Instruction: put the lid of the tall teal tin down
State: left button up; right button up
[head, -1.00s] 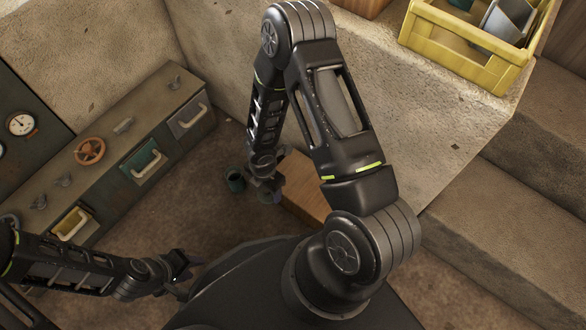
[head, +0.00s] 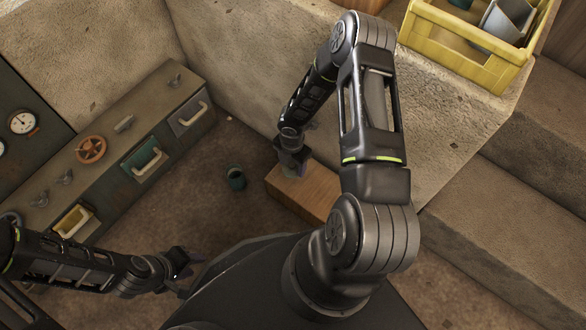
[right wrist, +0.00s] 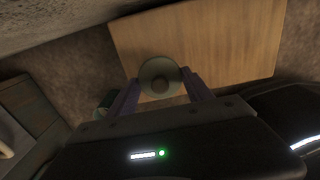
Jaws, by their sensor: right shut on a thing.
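The tall teal tin (head: 236,179) stands on the floor left of the wooden block, its dark mouth uncovered. Part of it shows in the right wrist view (right wrist: 107,99). My right gripper (head: 292,172) is over the left end of the wooden block (head: 315,194). In the right wrist view it is shut on the round grey-green lid (right wrist: 160,76), with the block's top (right wrist: 215,45) behind it. I cannot tell whether the lid touches the wood. My left gripper (head: 188,265) is low at the left, away from the tin; its finger opening is unclear.
A long cabinet (head: 120,150) with drawers, a red-brown handwheel (head: 90,149) and handles runs along the left. A yellow crate (head: 465,45) sits on the stone ledge at the upper right. The floor between cabinet and tin is clear.

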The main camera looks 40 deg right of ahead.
aim_at(293, 169)
jog(key=shift+f, duration=0.1)
notch_tip(293, 169, down, 3)
jog(key=shift+f+b, duration=0.2)
jog(key=shift+b, duration=0.65)
jog(key=shift+d+f, duration=0.15)
jog(key=shift+f, duration=0.1)
jog(key=shift+r, duration=0.1)
jog(key=o, duration=1.3)
